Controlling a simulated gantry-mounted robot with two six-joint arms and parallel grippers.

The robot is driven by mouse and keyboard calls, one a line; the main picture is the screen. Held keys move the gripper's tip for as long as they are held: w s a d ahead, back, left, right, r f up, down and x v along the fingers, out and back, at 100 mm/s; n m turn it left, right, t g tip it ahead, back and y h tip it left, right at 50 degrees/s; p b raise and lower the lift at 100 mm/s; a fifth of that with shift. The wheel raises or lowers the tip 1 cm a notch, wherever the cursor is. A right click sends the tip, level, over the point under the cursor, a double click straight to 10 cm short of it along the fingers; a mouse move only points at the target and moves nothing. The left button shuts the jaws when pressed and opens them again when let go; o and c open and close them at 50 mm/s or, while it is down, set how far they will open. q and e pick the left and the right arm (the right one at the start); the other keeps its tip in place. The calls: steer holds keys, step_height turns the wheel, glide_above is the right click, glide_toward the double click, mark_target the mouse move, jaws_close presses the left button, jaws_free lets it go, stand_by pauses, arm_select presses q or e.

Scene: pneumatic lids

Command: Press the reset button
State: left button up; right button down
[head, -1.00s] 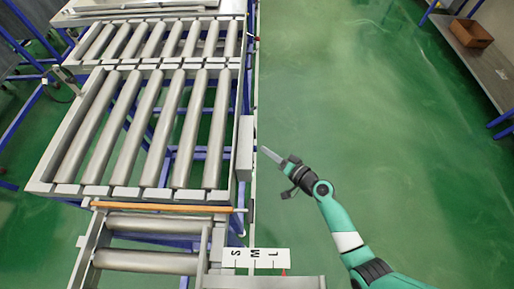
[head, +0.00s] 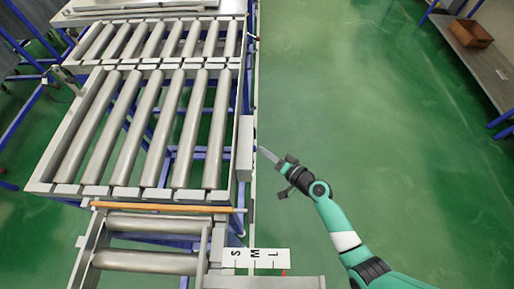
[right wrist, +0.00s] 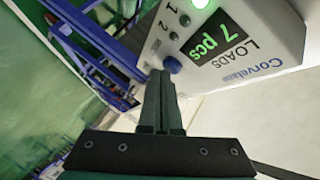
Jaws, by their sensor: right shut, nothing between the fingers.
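A white-grey counter box (head: 245,150) is on the right side of the roller conveyor. A green lit button (right wrist: 199,3) is at the top edge. No reset label is readable. Contact cannot be told. My left gripper is out of view.
The roller conveyor (head: 144,197) fills the left side, with an orange bar (head: 160,207) across it and an S-M-L plate (head: 256,257) below. Open green floor (head: 350,80) lies to the right. A brown box (head: 471,33) is on a far table.

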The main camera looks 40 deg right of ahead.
steer(key=shift+w+a, duration=0.15)
steer(key=shift+a, duration=0.05)
stand_by(0.5)
steer(key=shift+s+d, duration=0.6)
steer(key=shift+d, duration=0.15)
steer(key=s+d+b, duration=0.1)
steer(key=d, duration=0.1)
steer(key=s+d, duration=0.2)
steer(key=shift+b, duration=0.35)
stand_by(0.6)
